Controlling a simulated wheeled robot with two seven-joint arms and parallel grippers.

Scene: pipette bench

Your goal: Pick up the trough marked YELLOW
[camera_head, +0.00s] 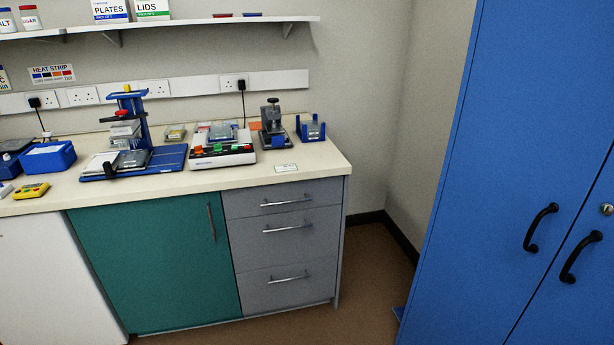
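No trough with a readable YELLOW mark shows; the labels on the bench are too small to read. A small clear container with a yellowish tint (175,132) sits at the back of the bench, between the blue stand and the white device. Another clear container (222,132) is on or behind the white device with coloured buttons. I cannot tell whether either is a trough. Neither of my grippers is in view.
The cream worktop (310,160) holds a blue press-like stand (165,160), a white device (222,158), a black clamp-like device (273,125), a blue holder (311,130), a blue box (47,158) and a yellow timer (31,191). A tall blue cabinet (500,150) stands right. Brown floor (375,270) lies between.

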